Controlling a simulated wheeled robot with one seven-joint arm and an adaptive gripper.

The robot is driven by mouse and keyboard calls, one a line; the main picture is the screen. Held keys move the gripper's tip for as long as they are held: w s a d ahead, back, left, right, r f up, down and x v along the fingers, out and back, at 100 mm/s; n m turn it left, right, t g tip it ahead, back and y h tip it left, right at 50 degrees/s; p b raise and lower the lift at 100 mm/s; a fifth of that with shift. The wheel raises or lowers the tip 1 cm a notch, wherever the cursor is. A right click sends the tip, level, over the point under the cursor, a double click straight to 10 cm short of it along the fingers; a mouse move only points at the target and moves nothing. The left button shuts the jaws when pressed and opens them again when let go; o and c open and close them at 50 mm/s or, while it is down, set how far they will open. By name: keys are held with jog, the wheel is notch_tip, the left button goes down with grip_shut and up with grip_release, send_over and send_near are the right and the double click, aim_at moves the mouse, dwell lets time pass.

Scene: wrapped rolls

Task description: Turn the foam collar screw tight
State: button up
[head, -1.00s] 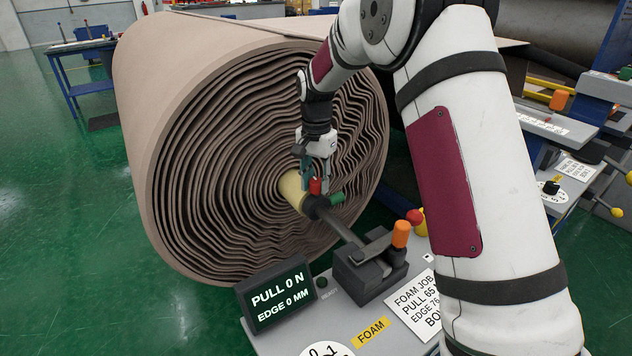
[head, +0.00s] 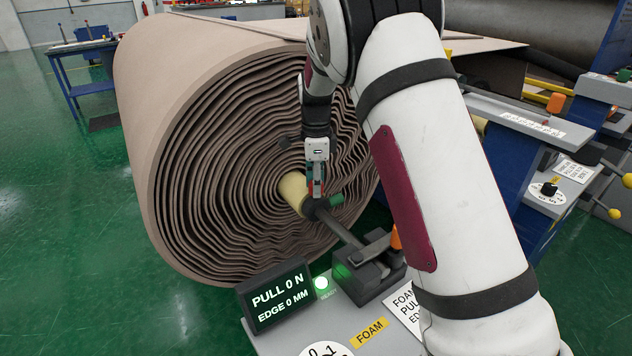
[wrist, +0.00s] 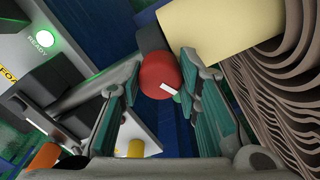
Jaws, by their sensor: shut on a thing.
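The foam collar (head: 318,209) is a dark ring on the shaft, just in front of the roll's pale yellow core (head: 292,193). Its screw is a red round head with a white mark, seen end-on in the wrist view (wrist: 158,75). My gripper (head: 316,190) comes down from above and is shut on the screw, with a teal-padded finger on each side of the head. In the head view the fingers hide most of the screw. A green part (head: 337,200) sticks out at the collar's right. How far the screw is in cannot be told.
The large foam roll (head: 230,150) stands close behind my gripper. The shaft runs to a dark block (head: 368,278) with an orange handle (head: 396,238). A display (head: 275,297) reads PULL 0 N, EDGE 0 MM. The READY lamp (head: 321,283) glows green.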

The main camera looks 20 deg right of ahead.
jog(key=shift+m, duration=1.1)
jog(key=o, duration=1.1)
jog(key=shift+o, duration=0.2)
notch_tip(320, 180, up, 12)
